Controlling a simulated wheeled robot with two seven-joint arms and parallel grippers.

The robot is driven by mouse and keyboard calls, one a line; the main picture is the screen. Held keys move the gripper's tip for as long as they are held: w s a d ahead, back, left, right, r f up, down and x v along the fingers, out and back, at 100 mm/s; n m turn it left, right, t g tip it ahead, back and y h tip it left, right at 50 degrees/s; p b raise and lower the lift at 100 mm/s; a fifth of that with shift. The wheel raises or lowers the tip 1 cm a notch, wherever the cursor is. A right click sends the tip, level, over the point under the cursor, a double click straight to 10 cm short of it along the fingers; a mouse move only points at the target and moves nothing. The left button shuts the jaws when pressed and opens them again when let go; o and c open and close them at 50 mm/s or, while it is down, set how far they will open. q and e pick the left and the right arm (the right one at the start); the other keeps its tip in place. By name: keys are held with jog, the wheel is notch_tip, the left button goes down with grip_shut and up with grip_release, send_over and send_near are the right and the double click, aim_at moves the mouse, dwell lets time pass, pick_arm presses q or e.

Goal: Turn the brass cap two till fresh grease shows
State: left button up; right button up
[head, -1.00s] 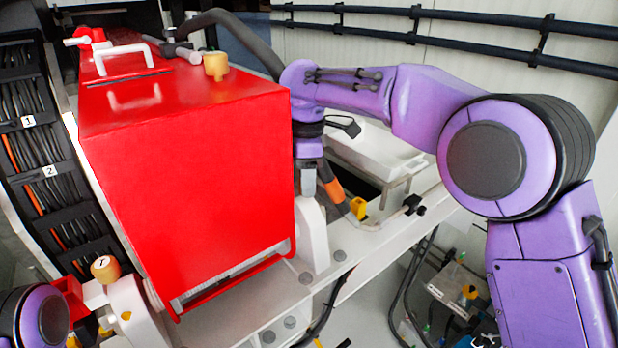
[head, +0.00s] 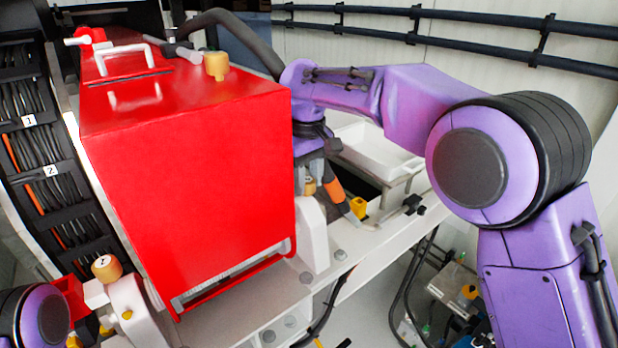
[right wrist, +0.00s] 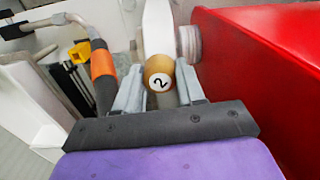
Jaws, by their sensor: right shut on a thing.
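The brass cap two (right wrist: 158,72) shows in the right wrist view as a round gold cap with a black 2 on a white disc, the numeral tilted. My right gripper (right wrist: 158,88) has one grey finger on each side of it and is shut on it. In the head view the cap (head: 309,186) shows small under the gripper (head: 310,175), beside the right face of the red housing. The cap's underside and seat are hidden. Part of my left arm shows at the lower left of the head view, its gripper out of sight.
The large red housing (head: 190,190) stands close beside my right gripper. Another brass cap (head: 106,268), marked 1, is at the lower left. An orange-banded hose (right wrist: 103,70) and a yellow part (right wrist: 80,52) lie near the right gripper. A white tray (head: 375,150) stands behind.

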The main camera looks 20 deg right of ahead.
aim_at(307, 178)
jog(key=m, duration=0.5)
jog(key=shift+w+r, duration=0.1)
jog(key=shift+r, duration=0.2)
jog(key=shift+m, duration=0.3)
jog(key=o, duration=1)
jog(key=shift+o, duration=0.2)
jog(key=shift+f, duration=0.2)
notch_tip(307, 178, up, 11)
jog(key=shift+f, duration=0.2)
